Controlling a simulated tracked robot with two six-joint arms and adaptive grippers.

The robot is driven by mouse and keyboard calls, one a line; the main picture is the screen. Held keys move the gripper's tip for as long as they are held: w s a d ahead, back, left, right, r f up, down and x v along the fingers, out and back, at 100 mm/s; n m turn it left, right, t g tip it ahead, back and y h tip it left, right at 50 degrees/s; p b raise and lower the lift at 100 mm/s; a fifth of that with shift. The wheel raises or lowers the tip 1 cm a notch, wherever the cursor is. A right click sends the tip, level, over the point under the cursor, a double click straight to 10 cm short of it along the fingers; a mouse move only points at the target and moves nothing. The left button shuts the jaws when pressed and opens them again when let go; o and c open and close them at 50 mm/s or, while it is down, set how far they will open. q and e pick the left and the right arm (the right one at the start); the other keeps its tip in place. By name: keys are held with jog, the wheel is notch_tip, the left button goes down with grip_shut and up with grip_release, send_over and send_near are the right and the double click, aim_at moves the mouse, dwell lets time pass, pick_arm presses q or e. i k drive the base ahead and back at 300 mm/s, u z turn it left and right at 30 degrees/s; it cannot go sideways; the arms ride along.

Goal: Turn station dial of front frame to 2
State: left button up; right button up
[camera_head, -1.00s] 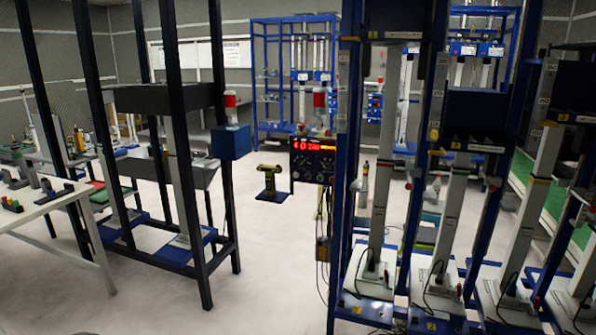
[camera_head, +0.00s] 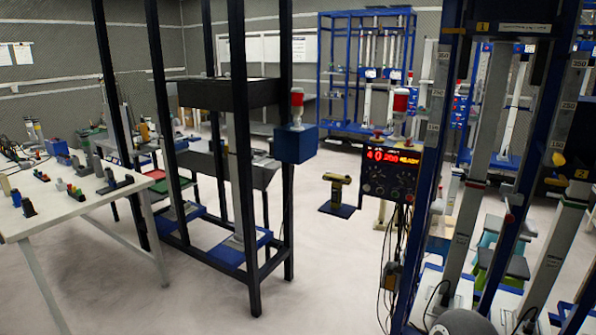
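A dark control panel (camera_head: 391,174) is mounted at the left side of the blue frame (camera_head: 430,170) on the right. It has a lit red display in its upper part and several small dark knobs below. The knobs are too small for me to tell which is the station dial or where it points. A red-and-white lamp (camera_head: 400,102) stands above the panel. Neither gripper is clearly in view. A rounded grey part at the bottom right edge is too cropped to identify.
A black frame (camera_head: 247,150) with a blue box (camera_head: 296,144) stands left of the panel. A white table (camera_head: 75,205) with small parts is at the left. A yellow-black stand (camera_head: 337,192) is on the floor beyond. Pale floor (camera_head: 325,275) lies open between the frames.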

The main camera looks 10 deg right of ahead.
aim_at(374, 175)
jog(key=u, duration=0.1)
jog(key=i, duration=1.85)
jog(key=z, duration=0.95)
jog(key=k, duration=0.9)
jog(key=z, duration=0.2)
jog(key=i, duration=0.9)
jog(key=u, duration=0.1)
